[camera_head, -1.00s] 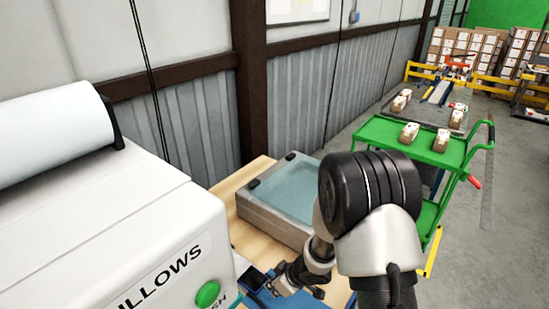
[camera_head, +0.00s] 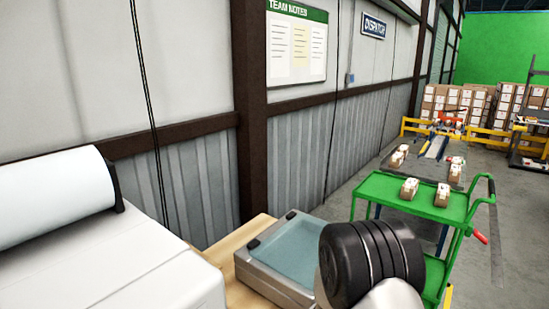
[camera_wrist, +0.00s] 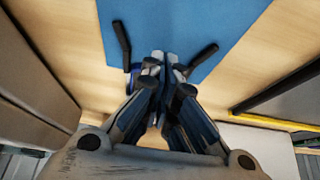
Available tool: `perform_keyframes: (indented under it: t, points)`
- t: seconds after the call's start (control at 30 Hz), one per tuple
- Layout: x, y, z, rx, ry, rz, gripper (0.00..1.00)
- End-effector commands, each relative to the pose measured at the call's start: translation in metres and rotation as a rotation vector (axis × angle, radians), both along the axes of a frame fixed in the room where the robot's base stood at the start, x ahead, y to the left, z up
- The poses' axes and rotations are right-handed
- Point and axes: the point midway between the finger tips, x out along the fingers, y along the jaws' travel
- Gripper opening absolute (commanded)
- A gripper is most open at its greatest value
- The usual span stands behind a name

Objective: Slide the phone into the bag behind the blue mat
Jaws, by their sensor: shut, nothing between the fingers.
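My gripper (camera_wrist: 165,62) is shut and empty in the wrist view, with its fingertips over the near part of the blue mat (camera_wrist: 185,20). I cannot tell its height above the mat. A dark bar (camera_wrist: 121,40) shows left of the fingertips and another dark bar (camera_wrist: 204,56) shows right of them; I cannot tell what they are. A small dark blue-edged thing (camera_wrist: 133,76) is partly hidden by the left finger. I cannot make out the phone or the bag clearly. The mat and gripper are outside the head view.
A white machine (camera_head: 130,265) with a roll (camera_head: 50,208) stands at the left. A grey box with a pale blue top (camera_head: 292,250) sits on the wooden table (camera_head: 228,262). A green cart (camera_head: 385,192) with small cartons stands beyond. Yellow-edged dark gear (camera_wrist: 280,95) lies right in the wrist view.

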Motion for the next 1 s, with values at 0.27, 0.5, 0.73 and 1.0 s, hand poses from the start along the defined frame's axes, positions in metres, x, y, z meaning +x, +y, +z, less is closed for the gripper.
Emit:
perform_keyframes:
  t: [0.27,0.5,0.73,1.0]
  points:
    - [0.000,0.000,0.000,0.000,0.000,0.000,0.00]
    - [0.000,0.000,0.000,0.000,0.000,0.000,0.00]
    - [0.000,0.000,-0.006,0.000,0.000,0.000,0.00]
    - [0.000,0.000,-0.014,0.000,0.000,0.000,0.00]
